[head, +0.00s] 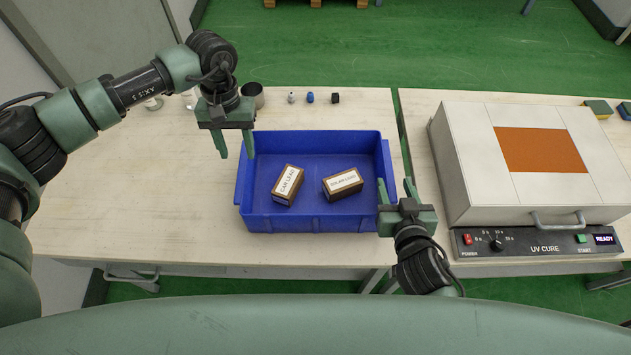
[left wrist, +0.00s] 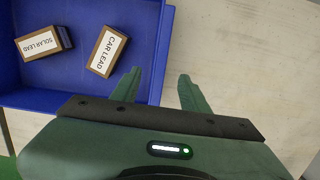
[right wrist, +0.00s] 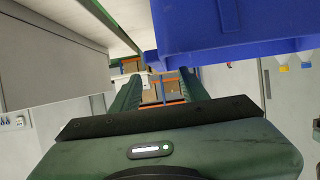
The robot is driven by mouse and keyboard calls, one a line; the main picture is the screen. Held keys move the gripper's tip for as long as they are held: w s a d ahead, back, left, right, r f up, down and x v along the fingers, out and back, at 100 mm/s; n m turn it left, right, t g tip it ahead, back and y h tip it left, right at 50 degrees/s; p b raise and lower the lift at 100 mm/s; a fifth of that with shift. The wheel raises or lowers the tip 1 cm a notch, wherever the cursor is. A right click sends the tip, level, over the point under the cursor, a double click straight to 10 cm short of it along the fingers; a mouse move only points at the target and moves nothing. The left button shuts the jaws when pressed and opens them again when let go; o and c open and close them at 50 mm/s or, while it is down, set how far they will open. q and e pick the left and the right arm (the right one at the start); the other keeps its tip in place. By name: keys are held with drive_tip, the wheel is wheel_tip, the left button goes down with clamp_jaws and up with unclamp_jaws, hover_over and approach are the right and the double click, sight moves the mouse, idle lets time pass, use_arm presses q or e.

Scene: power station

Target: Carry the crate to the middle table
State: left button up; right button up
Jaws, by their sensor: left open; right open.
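The blue crate (head: 315,225) stands on the pale table (head: 130,225) and holds two small labelled boxes, a CAR LEAD box (head: 288,184) and a SOLAR LEAD box (head: 343,184). My left gripper (head: 236,156) is open at the crate's left end, near the far corner. In the left wrist view one finger overlaps the crate's wall (left wrist: 60,86) and the other is over the table. My right gripper (head: 396,182) is open at the crate's right end, a finger on either side of the wall. The crate fills the upper right of the right wrist view (right wrist: 240,28). Contact is unclear.
A UV cure box (head: 470,160) stands on the table to the right, across a narrow gap. Behind the crate are a dark cup (head: 253,95) and small items, including a blue one (head: 310,97). The table left of the crate is mostly bare.

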sight(242, 167)
use_arm(q)
drive_tip(key=f, duration=0.7)
drive_tip(key=shift+s+f, duration=0.2)
drive_tip(key=shift+s, duration=0.2)
use_arm(e)
drive_tip(key=x, duration=0.7)
drive_tip(key=shift+w+f, duration=0.1)
drive_tip(key=shift+w, duration=0.1)
use_arm(q)
clamp_jaws()
use_arm(e)
clamp_jaws()
use_arm(q)
drive_tip(key=shift+r, duration=0.1)
